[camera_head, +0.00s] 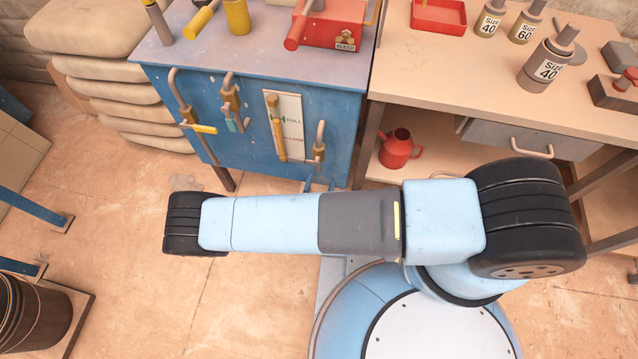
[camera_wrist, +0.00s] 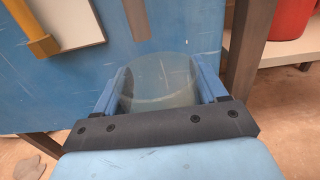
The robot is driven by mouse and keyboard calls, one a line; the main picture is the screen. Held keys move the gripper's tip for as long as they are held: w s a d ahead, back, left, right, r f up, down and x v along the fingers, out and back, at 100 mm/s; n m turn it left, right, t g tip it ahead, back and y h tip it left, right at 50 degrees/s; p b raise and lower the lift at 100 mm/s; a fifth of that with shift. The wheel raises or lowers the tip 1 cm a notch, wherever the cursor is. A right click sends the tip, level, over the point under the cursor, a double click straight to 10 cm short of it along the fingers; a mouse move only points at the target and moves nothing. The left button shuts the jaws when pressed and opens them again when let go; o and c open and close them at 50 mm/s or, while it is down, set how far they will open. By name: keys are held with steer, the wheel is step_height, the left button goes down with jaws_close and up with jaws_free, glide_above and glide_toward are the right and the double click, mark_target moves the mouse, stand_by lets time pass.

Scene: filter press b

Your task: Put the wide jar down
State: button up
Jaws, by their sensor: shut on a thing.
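The wide jar (camera_wrist: 160,85) is clear glass or plastic and looks empty. In the wrist view it sits between the two blue fingers of my gripper (camera_wrist: 158,68), which is shut on its sides. Its lower part is hidden behind the dark gripper bar. It is in front of the blue cabinet (camera_wrist: 95,80), and the frame shows no surface under it. In the head view my arm hides most of the gripper; only blue fingertips (camera_head: 318,185) show at the cabinet's lower right, and I cannot make out the jar there.
A red can (camera_head: 398,150) stands on the shelf below. Handles jut from the cabinet front.

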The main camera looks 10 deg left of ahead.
mark_target(319, 185)
steer(key=w+f, duration=0.3)
steer(key=f, duration=0.1)
steer(key=shift+w+a, duration=0.1)
steer(key=shift+a, duration=0.15)
steer(key=shift+w+f, duration=0.15)
steer(key=shift+f, duration=1.5)
steer(key=shift+f, duration=0.1)
steer(key=o, duration=1.1)
steer(key=shift+o, duration=0.2)
steer(key=s+a, duration=0.1)
steer(key=s, duration=1.1)
